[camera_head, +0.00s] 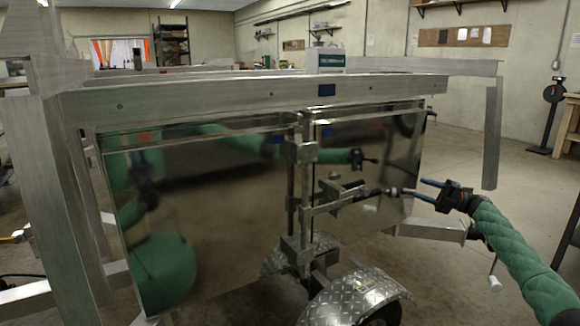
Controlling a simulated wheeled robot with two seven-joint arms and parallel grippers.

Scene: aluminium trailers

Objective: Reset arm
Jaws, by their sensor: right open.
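My right gripper (417,188) shows at the right of the head view, on a green-sleeved arm that comes in from the right. Its two blue fingers are apart and point left toward the metal latch bracket (340,198) on the trailer. No object shows between the fingers; whether the lower finger touches the latch rod end I cannot tell. The aluminium trailer (230,98) stands in front of me, with shiny panels (215,215) that mirror my green arms and body. My left gripper is not directly in view.
A diamond-plate fender (357,297) over a wheel juts out below the latch. A metal post (50,190) stands close at the left. A horizontal metal beam (432,229) lies below my right gripper. Open concrete floor (465,130) lies at the right.

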